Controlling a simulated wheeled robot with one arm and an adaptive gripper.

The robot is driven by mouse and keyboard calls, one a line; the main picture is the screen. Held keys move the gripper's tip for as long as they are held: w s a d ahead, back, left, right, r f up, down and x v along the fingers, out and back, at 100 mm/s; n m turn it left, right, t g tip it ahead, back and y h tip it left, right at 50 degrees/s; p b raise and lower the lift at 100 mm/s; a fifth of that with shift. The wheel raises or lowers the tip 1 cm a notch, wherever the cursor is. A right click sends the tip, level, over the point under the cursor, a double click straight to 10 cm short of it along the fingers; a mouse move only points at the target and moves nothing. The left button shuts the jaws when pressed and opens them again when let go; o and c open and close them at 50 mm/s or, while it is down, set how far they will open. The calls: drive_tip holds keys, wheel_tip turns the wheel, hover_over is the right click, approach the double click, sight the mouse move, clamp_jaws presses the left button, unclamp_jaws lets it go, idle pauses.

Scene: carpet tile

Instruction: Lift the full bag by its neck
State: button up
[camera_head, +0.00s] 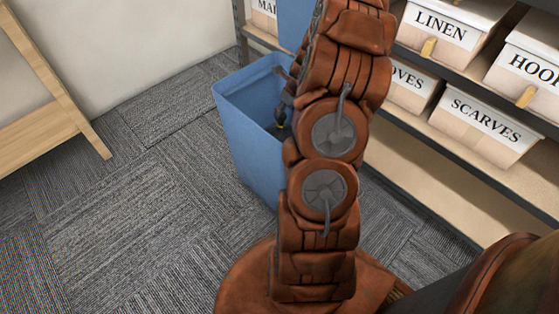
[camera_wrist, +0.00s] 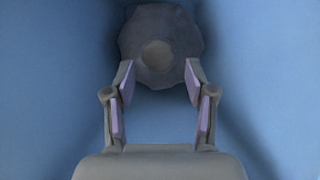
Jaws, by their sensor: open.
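The bag (camera_wrist: 160,22) shows in the wrist view as a dark grey, roughly round shape inside the blue bin (camera_head: 248,140). The neck appears beyond the fingertips, with no contact visible; the exact distance cannot be told. In the head view my arm reaches down into the bin and hides much of its right side. The bag cannot be made out clearly there.
Shelves with labelled boxes, including the SCARVES box (camera_head: 484,124) and the LINEN box (camera_head: 452,27), stand close on the right. A wooden frame (camera_head: 52,80) is at the left. Carpet (camera_head: 150,215) is clear left of the bin. The bin walls surround my gripper.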

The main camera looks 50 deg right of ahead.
drive_tip(key=b, duration=0.2)
hover_over(280, 130)
drive_tip(key=d, duration=0.1)
drive_tip(key=f, duration=0.5)
drive_tip(key=shift+w+f, duration=0.2)
drive_tip(key=shift+w, duration=0.1)
clamp_jaws()
drive_tip(key=shift+r, duration=0.1)
